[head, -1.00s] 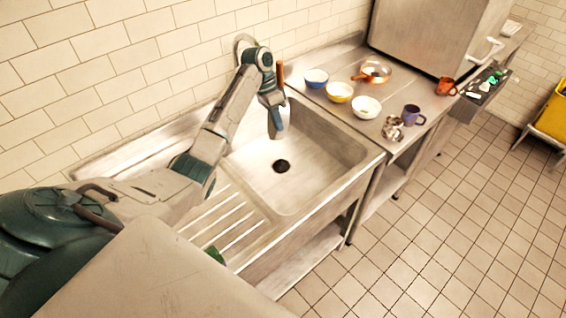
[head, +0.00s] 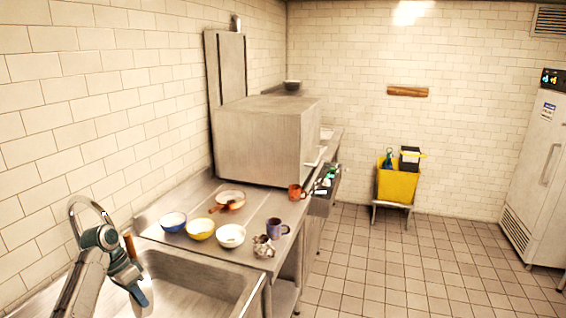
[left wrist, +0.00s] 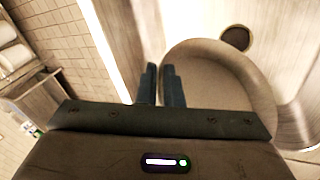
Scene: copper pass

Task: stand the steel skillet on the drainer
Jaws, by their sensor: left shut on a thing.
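My left gripper (head: 142,296) hangs over the sink at the lower left of the head view, pointing down. In the left wrist view its blue fingers (left wrist: 160,80) are nearly together, at the left edge of a round, beige-grey pan, the steel skillet (left wrist: 225,85). The gripper is shut on the skillet; its grip point is partly hidden by my gripper body. A brown upright handle (head: 129,246) shows beside the wrist in the head view; I cannot tell for certain that it belongs to the skillet. The drainer is outside the head view. My right gripper is not in view.
The sink (head: 205,282) lies below, its drain hole (left wrist: 235,38) showing in the wrist view. The floor at right is open.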

